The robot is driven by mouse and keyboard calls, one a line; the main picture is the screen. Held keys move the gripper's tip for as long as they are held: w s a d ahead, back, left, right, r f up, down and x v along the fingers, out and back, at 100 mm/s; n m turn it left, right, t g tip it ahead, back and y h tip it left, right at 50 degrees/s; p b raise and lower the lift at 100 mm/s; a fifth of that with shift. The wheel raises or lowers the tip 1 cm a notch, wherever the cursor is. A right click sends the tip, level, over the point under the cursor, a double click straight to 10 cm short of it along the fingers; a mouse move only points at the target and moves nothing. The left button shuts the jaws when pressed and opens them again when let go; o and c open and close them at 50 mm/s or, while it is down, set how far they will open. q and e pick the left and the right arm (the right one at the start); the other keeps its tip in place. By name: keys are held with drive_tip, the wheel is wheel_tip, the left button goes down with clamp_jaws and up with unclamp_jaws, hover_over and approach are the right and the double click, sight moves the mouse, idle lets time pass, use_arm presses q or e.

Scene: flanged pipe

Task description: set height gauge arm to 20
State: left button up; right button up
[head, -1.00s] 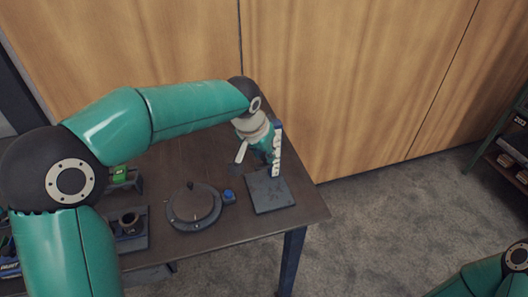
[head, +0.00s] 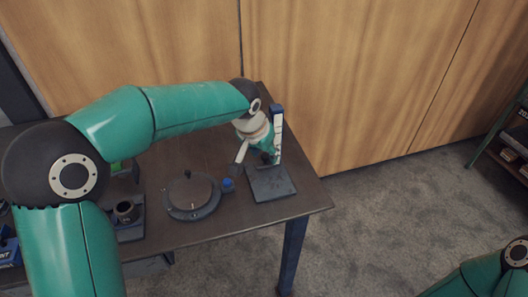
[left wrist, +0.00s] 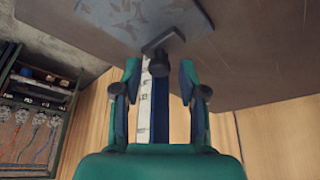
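The height gauge stands at the table's right end, with a dark flat base (head: 272,185) and an upright blue column with a white scale (head: 278,138). In the left wrist view the column (left wrist: 147,108) rises between the finger pads, and the gauge's dark arm with a round knob (left wrist: 158,66) shows near the fingertips. My left gripper (head: 254,158) is just left of the column, above the base; in the left wrist view its fingers (left wrist: 158,75) are apart. I cannot tell whether they touch the knob. The scale reading is too small to read. My right gripper is out of view.
A round dark plate with a small knob (head: 192,196) lies on the table, with a blue-capped part (head: 228,185) beside it. A dark holder with a ring (head: 126,212) is further left. A wooden wall stands behind; a shelf (head: 512,150) is far right.

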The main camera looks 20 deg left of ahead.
use_arm(q)
drive_tip(key=shift+r, duration=0.1)
drive_tip(key=v, duration=1.1)
drive_tip(key=shift+s+r, duration=0.2)
drive_tip(key=shift+r, duration=0.1)
drive_tip(key=shift+a, duration=0.15)
